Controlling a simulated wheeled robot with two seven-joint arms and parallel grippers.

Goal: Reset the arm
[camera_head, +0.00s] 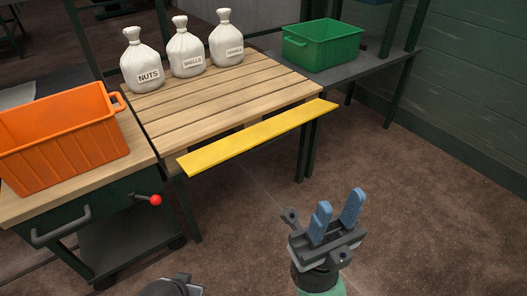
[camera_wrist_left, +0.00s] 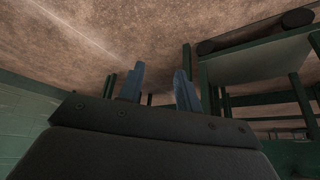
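My right gripper (camera_head: 336,215) is at the lower right of the head view, in front of the slatted table. Its two blue fingers point up and stand apart, with nothing between them. My left gripper shows only as a dark piece at the bottom edge of the head view. In the left wrist view my left gripper (camera_wrist_left: 158,85) has its two blue fingers apart and empty, with the carpet and dark frame posts beyond.
Three white bags labelled nuts (camera_head: 145,68), shells (camera_head: 187,52) and another label (camera_head: 226,42) stand on the slatted wooden table (camera_head: 220,95). A yellow board (camera_head: 255,138) runs along its front edge. An orange crate (camera_head: 60,145) is left, a green crate (camera_head: 322,45) right. Carpet (camera_head: 430,200) is clear.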

